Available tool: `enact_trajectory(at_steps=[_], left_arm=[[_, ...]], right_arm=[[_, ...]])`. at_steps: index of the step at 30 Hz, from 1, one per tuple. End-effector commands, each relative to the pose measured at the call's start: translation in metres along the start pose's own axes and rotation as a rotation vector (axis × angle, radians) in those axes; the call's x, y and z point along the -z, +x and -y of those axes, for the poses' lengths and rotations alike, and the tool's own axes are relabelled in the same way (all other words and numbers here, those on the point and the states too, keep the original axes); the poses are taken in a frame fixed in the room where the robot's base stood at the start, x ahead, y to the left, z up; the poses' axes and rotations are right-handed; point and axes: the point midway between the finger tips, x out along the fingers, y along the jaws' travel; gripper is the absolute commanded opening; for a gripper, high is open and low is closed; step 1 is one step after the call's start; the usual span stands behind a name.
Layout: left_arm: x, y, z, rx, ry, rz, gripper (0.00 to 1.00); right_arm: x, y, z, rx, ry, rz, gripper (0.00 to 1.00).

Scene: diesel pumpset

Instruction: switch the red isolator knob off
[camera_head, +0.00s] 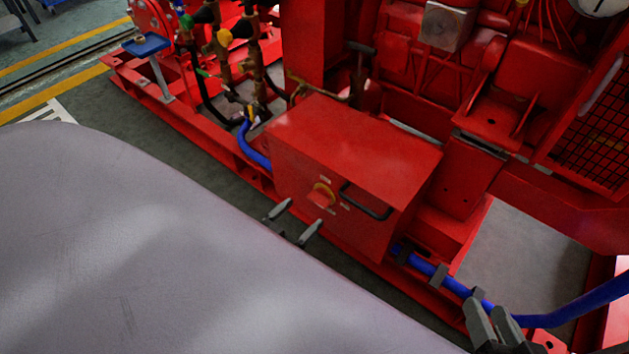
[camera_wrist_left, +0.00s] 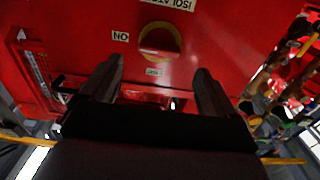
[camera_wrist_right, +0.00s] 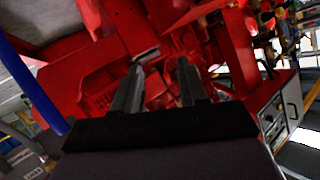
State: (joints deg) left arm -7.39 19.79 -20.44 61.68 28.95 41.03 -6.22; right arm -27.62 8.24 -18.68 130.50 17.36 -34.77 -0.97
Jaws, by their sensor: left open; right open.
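The red isolator knob with its yellow ring (camera_head: 322,195) is on the front of the red box (camera_head: 350,150), left of the black handle. In the left wrist view the knob (camera_wrist_left: 160,42) lies ahead of the fingers, between their lines. A label that reads ON upside down is left of it, and a small label is below it. The knob's bar looks roughly level there. My left gripper (camera_head: 295,219) is open and empty, just short of the knob and apart from it. My right gripper (camera_head: 488,310) is open and empty, low at the right, far from the knob.
A black bar handle (camera_head: 366,203) sticks out from the box face, right of the knob. Blue hoses (camera_head: 256,150) run beside the box and low at the right (camera_head: 570,312). Valves and pipes (camera_head: 225,55) stand behind at the left. A large grey surface fills the lower left.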

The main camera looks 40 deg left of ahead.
Motion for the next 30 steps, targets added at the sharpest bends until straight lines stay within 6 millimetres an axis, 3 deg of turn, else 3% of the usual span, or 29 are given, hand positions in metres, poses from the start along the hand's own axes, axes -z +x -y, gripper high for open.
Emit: enact_trajectory(at_steps=[9,22,23,27,30], left_arm=[[-0.001,0.048,-0.001,0.000,-0.001,-0.002,0.89],[0.001,0.059,-0.001,-0.001,-0.002,0.001,0.89],[0.001,0.059,-0.001,-0.001,-0.002,0.001,0.83],[0.001,0.059,-0.001,-0.001,-0.002,0.001,0.37],[0.001,0.059,-0.001,-0.001,-0.002,0.001,0.38]], right_arm=[[-0.004,0.004,0.001,0.020,0.002,-0.027,0.43],[-0.002,0.001,-0.001,0.008,-0.022,-0.042,0.43],[-0.002,0.001,-0.001,0.008,-0.022,-0.042,0.43],[-0.002,0.001,-0.001,0.008,-0.022,-0.042,0.43],[-0.002,0.001,-0.001,0.008,-0.022,-0.042,0.43]])
